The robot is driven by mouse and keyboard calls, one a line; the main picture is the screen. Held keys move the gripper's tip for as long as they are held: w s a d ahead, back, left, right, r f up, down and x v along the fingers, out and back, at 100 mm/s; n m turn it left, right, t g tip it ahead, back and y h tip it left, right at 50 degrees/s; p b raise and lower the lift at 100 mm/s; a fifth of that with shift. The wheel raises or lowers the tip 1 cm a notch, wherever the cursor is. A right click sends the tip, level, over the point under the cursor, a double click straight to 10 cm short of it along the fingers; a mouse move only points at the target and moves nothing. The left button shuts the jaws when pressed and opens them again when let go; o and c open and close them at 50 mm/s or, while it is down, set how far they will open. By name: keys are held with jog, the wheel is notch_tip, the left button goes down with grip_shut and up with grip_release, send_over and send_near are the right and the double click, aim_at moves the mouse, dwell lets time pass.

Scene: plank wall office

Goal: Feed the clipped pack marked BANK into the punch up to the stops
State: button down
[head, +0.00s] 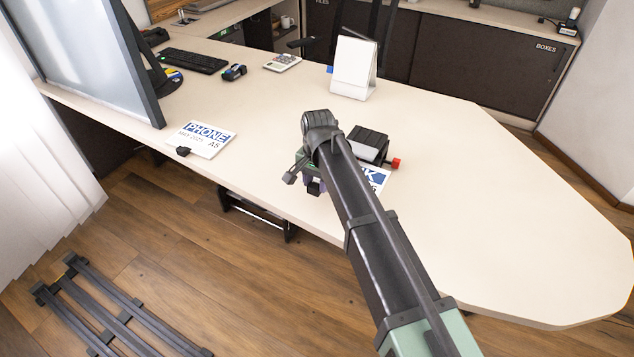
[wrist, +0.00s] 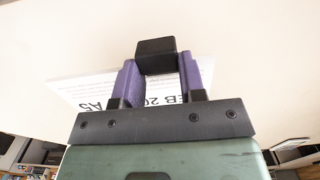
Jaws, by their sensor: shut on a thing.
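The clipped pack marked BANK (head: 379,178) shows in the head view as a white sheet with a blue band ending in "NK"; my arm hides the rest. In the wrist view the pack (wrist: 92,88) shows "EB 20" and "A5". My gripper (head: 314,187) has its purple fingers shut on the pack's black clip (wrist: 155,55). The black punch (head: 368,144), with a red knob (head: 396,163), stands on the desk just behind the pack. I cannot tell whether the pack's edge is inside the slot or against the stops.
Another clipped pack, marked PHONE (head: 203,139), lies by the desk's front edge at left. A white flip calendar (head: 354,68), calculator (head: 282,62), keyboard (head: 194,60) and monitor (head: 95,55) stand farther back or left. The desk (head: 500,220) is clear at right.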

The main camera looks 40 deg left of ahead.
jog(key=shift+w+a+f+b, duration=0.1)
jog(key=shift+w+f+b, duration=0.15)
jog(key=shift+f+b, duration=0.75)
jog(key=shift+w+d+f+b, duration=0.1)
jog(key=shift+w+f+b, duration=0.1)
jog(key=shift+f+b, duration=0.75)
jog(key=shift+w+a+f+b, duration=0.1)
jog(key=shift+w+f+b, duration=0.15)
jog(key=shift+f+b, duration=0.75)
jog(key=shift+w+a+r, duration=0.1)
jog(key=shift+w, duration=0.25)
jog(key=shift+w+a, duration=0.2)
jog(key=shift+w, duration=1.55)
jog(key=shift+w, duration=0.4)
jog(key=shift+a, duration=0.25)
jog(key=c, duration=0.6)
grip_release()
jog(key=shift+r, duration=0.1)
